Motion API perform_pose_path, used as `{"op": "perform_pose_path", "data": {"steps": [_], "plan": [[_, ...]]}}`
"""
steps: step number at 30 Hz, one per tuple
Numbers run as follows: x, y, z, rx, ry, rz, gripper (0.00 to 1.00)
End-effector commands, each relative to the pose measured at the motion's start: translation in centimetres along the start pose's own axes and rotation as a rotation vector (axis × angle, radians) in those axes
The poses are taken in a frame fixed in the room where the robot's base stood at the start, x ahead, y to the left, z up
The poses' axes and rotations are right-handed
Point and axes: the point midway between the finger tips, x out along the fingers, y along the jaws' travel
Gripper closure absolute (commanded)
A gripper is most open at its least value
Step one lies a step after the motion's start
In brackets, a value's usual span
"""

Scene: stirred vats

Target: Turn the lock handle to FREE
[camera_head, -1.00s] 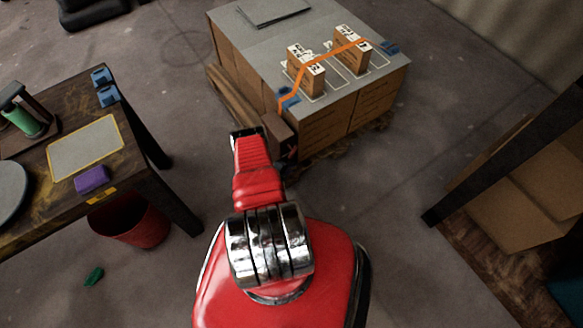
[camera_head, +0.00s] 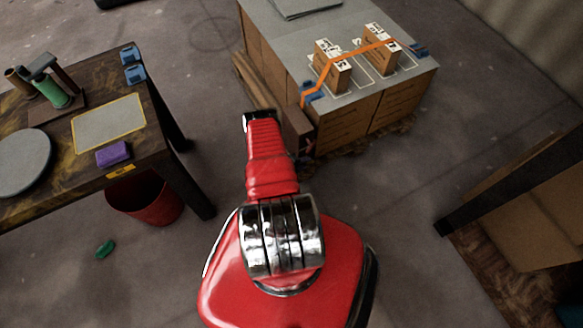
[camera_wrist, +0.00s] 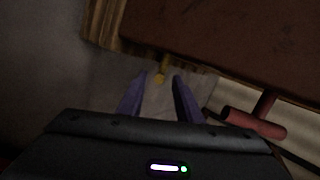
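A red T-shaped handle (camera_wrist: 255,122) shows at the right of the wrist view, beside a dark red-brown box (camera_wrist: 235,40). I take it for the lock handle; no FREE marking is legible. A small yellow knob (camera_wrist: 160,78) shows just beyond my fingertips. My gripper (camera_wrist: 160,85) has its two purple fingers apart with nothing held between them. The handle is to the right of the fingers and not touched. In the head view the brown box (camera_head: 298,130) stands at the crate's near left corner; my red arm hides the gripper.
A large crate (camera_head: 345,125) with a grey top carries two small boxes under an orange strap (camera_head: 320,78). A work table (camera_head: 60,175) stands left, with a red bin (camera_head: 150,200) beneath.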

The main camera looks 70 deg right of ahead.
Motion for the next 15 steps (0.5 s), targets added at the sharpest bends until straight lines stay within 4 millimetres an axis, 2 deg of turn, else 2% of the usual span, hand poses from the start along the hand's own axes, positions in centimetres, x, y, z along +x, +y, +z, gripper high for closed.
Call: {"op": "perform_pose_path", "data": {"steps": [15], "plan": [[-6.9,0.1,0.1,-0.004,-0.002,0.002,0.68]]}}
